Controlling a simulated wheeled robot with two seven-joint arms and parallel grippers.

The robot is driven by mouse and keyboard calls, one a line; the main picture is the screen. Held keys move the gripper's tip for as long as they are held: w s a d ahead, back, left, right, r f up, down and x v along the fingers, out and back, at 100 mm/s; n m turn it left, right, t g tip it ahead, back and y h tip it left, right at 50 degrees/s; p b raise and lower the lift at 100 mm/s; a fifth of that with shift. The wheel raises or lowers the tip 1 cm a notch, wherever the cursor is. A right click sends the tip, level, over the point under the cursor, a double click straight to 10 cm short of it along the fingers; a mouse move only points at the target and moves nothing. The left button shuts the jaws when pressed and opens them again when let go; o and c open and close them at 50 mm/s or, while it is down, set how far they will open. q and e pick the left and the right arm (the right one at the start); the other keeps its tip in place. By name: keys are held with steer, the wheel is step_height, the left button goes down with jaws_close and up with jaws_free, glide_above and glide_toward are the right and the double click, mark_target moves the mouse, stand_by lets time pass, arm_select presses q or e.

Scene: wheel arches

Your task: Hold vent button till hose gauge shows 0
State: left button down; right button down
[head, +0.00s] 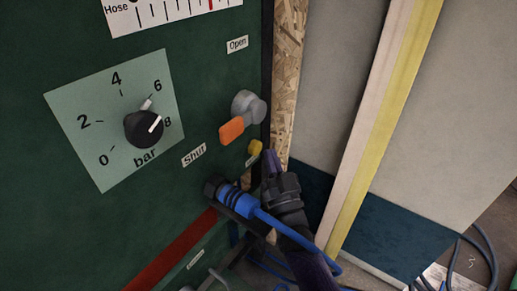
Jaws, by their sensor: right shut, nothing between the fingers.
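The yellow button (255,148), likely the vent button, sits on the green panel below the orange-tipped lever (233,129). My right gripper (271,161) is shut and empty, its dark purple tip just to the lower right of the button. I cannot tell whether the tip touches it. The hose gauge (170,14) is a white strip labelled "Hose" at the top edge, partly cut off. A red mark shows on it right of its middle; its numbers are out of frame. A blue hose fitting (238,203) is beside my gripper. My left gripper is not in view.
A black knob (144,129) sits on a pale "bar" dial at the left. The lever lies between an "Open" label (237,44) and a lower label. Right of the panel stand a chipboard edge (288,70) and yellow-edged boards (385,125). Blue hose hangs below.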

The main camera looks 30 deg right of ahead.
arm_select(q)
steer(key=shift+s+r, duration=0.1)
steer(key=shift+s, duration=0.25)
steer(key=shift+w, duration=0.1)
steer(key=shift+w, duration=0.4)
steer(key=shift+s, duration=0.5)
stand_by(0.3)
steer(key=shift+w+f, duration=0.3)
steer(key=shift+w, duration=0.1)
arm_select(e)
steer(key=shift+w+a, duration=0.2)
steer(key=shift+w, duration=0.25)
